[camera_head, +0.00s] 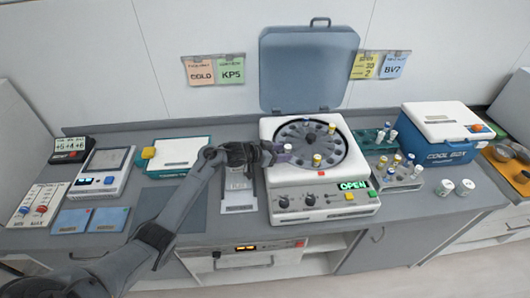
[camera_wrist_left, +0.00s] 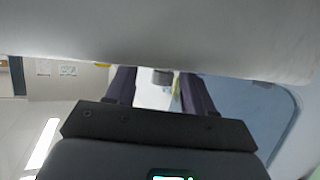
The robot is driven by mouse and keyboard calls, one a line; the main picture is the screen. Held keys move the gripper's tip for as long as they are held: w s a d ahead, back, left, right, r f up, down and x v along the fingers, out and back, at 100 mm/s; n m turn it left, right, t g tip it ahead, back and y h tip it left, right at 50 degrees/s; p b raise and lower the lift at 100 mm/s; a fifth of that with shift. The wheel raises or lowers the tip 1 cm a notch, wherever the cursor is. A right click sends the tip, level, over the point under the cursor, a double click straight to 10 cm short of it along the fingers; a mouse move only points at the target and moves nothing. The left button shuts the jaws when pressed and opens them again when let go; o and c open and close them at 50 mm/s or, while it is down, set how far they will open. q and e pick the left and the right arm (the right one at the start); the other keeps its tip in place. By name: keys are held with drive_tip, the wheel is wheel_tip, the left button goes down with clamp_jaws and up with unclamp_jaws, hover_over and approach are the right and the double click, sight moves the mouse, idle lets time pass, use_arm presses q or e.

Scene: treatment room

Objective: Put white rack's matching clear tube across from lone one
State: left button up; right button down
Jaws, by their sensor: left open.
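The centrifuge (camera_head: 350,190) has its lid up, and its green display reads OPEN. In its round rotor (camera_head: 300,132), a yellow-capped tube (camera_head: 317,159) stands near the front and another yellow-capped tube (camera_head: 332,128) at the back right. A pale-capped tube (camera_head: 287,148) shows at the rotor's left, close to my left fingertips. The white rack (camera_head: 399,186) at the right holds several tubes with mixed caps. My left gripper (camera_head: 276,152) is open over the rotor's left edge; its spread fingers show in the left wrist view (camera_wrist_left: 158,92). Blur there hides detail. My right gripper is out of view.
A green rack (camera_head: 368,141) with tubes stands behind the white rack. A blue-and-white cool box (camera_head: 438,132) and two small white jars (camera_head: 455,187) are at the right. The raised lid (camera_head: 308,70) stands behind the rotor.

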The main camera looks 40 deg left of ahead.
use_arm(q)
drive_tip(key=p+v, duration=0.1)
drive_tip(key=v, duration=0.9)
drive_tip(key=shift+s+r, duration=0.2)
drive_tip(key=shift+s, duration=0.15)
drive_tip(key=shift+a, duration=0.1)
